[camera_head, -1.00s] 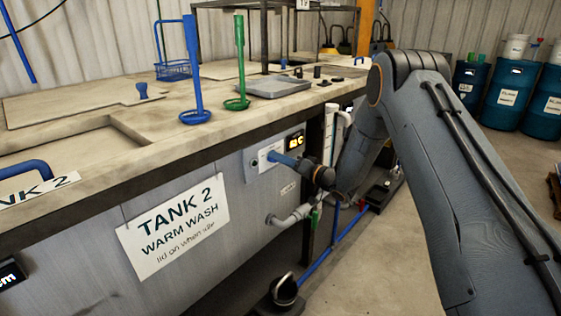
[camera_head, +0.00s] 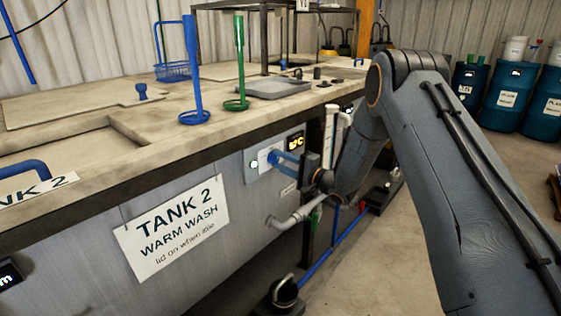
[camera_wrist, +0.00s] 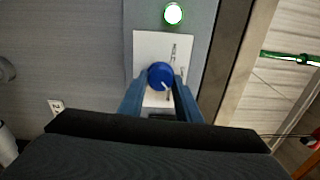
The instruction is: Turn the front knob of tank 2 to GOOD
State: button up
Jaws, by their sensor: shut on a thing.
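The front of tank 2 (camera_head: 120,230) is a grey panel with a white "TANK 2 WARM WASH" sign (camera_head: 172,228). A pale control plate (camera_head: 252,164) is on the panel at the right. In the wrist view the blue round knob (camera_wrist: 160,76) with a white pointer line sits on the plate (camera_wrist: 143,50). My gripper (camera_wrist: 160,88) is shut on the knob, one blue finger on each side. In the head view my gripper (camera_head: 282,160) reaches the plate from the right and hides the knob.
A green lit lamp (camera_wrist: 173,14) is beside the plate. A yellow display (camera_head: 295,142) is on the panel above my gripper. A blue stand (camera_head: 194,80) and a green stand (camera_head: 239,70) are on the tank top. A pale pipe (camera_head: 298,214) runs below my wrist.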

jog(key=shift+f+m, duration=0.15)
jog(key=shift+m, duration=0.95)
jog(key=o, duration=1.1)
jog(key=shift+c, duration=0.2)
jog(key=shift+s+d, duration=0.1)
jog(key=b+v, duration=0.1)
jog(key=v, duration=0.6)
jog(key=shift+s+d, duration=0.25)
jog(key=shift+d, duration=0.05)
